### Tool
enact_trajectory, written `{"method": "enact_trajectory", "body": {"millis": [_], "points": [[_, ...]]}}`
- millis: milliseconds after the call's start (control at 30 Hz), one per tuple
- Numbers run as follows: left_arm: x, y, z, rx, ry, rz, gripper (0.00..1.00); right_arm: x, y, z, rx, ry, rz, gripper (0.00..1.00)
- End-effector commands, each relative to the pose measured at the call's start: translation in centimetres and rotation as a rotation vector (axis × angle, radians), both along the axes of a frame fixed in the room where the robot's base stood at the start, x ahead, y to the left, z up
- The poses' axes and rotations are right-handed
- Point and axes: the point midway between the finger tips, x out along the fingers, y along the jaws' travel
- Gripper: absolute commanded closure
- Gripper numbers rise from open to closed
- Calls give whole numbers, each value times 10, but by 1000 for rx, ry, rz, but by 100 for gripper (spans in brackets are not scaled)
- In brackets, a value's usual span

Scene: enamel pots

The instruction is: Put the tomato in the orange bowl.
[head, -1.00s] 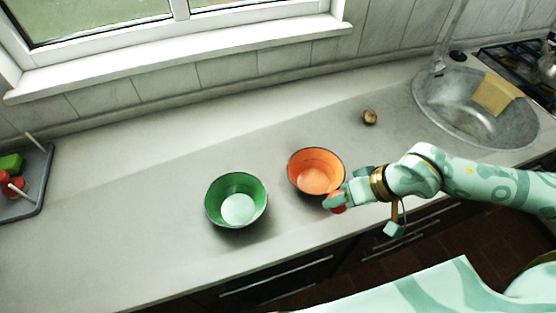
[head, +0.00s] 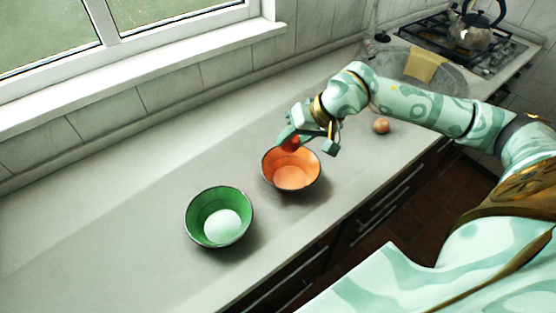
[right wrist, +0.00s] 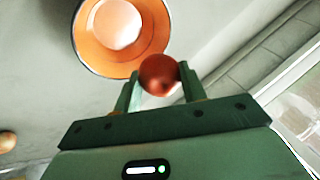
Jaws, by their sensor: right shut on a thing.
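The orange bowl (head: 291,181) stands upright on the counter, and its inside looks empty. My right gripper (head: 290,139) is shut on the red tomato (head: 291,145) and holds it at the bowl's far rim, seemingly above the counter. Part of the tomato is hidden behind the fingers in the head view. In the right wrist view the tomato (right wrist: 159,75) sits between the fingertips and overlaps the edge of the orange bowl (right wrist: 88,45). I cannot tell whether it touches the rim. My left gripper is not in view.
A green bowl (head: 204,212) stands to the left and nearer. A small round brownish thing (head: 381,126) lies on the counter to the right. A sink with a yellow cloth (head: 425,64) and a stove with a kettle (head: 474,30) are beyond. The counter's left part is clear.

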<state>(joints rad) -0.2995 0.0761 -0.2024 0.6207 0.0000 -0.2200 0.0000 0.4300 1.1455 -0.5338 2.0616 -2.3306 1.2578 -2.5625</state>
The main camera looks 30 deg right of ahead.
Motion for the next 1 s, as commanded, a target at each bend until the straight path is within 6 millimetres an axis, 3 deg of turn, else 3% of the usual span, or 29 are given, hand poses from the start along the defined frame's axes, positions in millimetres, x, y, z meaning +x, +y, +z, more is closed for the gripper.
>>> {"method": "enact_trajectory", "body": {"millis": [167, 367, 500, 1000], "points": [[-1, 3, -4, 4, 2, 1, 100, 14, 21, -32, 3, 4, 1, 82], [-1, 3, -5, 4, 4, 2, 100, 22, 32, -48, 2, 4, 0, 82], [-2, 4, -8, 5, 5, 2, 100, 20, 31, -72, 2, 7, -1, 82], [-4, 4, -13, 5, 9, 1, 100, 20, 30, -83, -2, 3, 2, 82]]}}
